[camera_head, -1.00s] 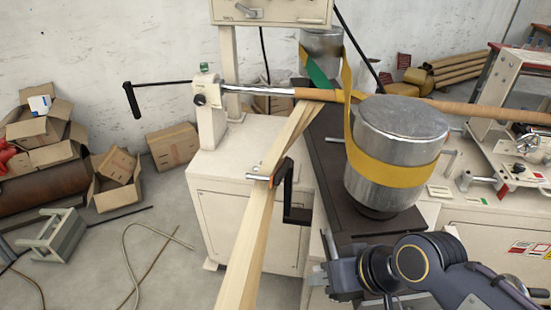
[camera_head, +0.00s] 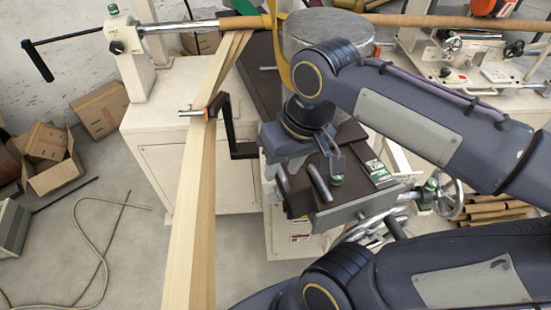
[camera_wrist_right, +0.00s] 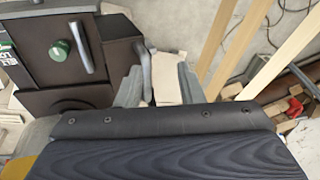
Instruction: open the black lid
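The black lid (camera_head: 353,190) is on the machine's black box at the centre of the head view, partly hidden by my right arm. In the right wrist view the black surface (camera_wrist_right: 120,62), grey handle (camera_wrist_right: 81,47) and green knob (camera_wrist_right: 59,50) show at upper left. My right gripper (camera_head: 305,165) is over the left part of the black box, close to the handle. Its fingers (camera_wrist_right: 160,78) are apart with nothing seen between them. My left gripper is not in view.
A metal roll (camera_head: 325,30) with a yellow band stands behind my right wrist. Handwheels (camera_head: 447,195) are to the right. Cardboard boxes (camera_head: 100,108) lie on the floor.

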